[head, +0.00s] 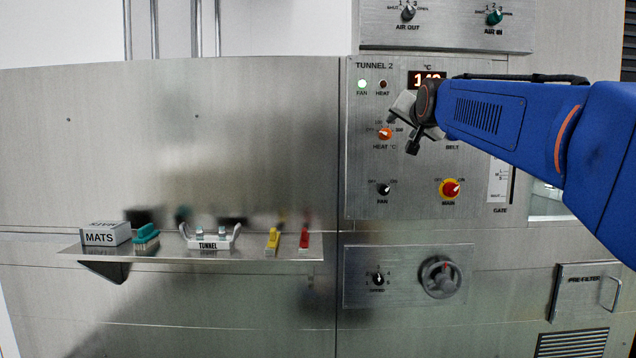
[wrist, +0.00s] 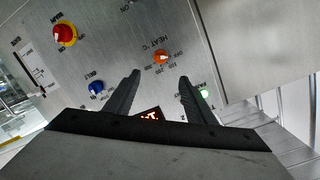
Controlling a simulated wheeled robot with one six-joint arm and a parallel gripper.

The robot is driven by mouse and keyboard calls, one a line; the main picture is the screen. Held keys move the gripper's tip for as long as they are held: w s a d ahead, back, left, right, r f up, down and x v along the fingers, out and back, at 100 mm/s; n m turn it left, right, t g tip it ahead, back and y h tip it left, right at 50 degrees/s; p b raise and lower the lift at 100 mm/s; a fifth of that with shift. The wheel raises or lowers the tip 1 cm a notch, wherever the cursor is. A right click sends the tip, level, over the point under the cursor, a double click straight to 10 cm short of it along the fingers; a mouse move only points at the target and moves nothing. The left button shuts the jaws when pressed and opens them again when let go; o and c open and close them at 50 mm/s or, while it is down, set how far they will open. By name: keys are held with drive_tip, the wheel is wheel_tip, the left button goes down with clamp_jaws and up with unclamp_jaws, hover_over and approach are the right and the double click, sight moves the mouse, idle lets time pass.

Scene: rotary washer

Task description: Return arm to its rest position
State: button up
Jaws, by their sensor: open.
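My blue arm (head: 510,115) reaches in from the right in the head view, in front of the upper right of the TUNNEL 2 panel (head: 420,205). My gripper (head: 412,140) is near the orange HEAT °C knob (head: 385,134) in that view. In the wrist view my gripper (wrist: 160,88) has its two dark fingers apart, with nothing between them. The orange heat knob (wrist: 161,57) shows beyond the fingertips, apart from them. The arm hides part of the display (head: 426,79) and the BELT knob in the head view. The blue BELT knob (wrist: 96,88) shows in the wrist view.
A shelf (head: 160,252) at lower left holds a MATS box (head: 106,233), a green brush (head: 146,236), a TUNNEL holder (head: 209,238), and yellow (head: 272,240) and red (head: 304,239) items. A handwheel (head: 441,277) sticks out below the panel. Open space lies before the left wall.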

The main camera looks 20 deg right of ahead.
drive_tip(key=s+a+f+n+g+y, duration=0.1)
drive_tip(key=s+a+f+n+g, duration=0.2)
drive_tip(key=s+f, duration=0.9)
drive_tip(key=s+a+f+n+g+y, duration=0.2)
drive_tip(key=s+a+f, duration=0.6)
drive_tip(key=f, duration=1.3)
drive_tip(key=s+a+f+n+g+y, duration=0.1)
drive_tip(key=s+a+f+n+g, duration=0.3)
drive_tip(key=s+f, duration=1.1)
wheel_tip(320, 180, down, 2)
drive_tip(key=shift+s+a+n+g+y, duration=0.3)
drive_tip(key=shift+s+a+n+g, duration=0.1)
drive_tip(key=shift+a+g, duration=0.65)
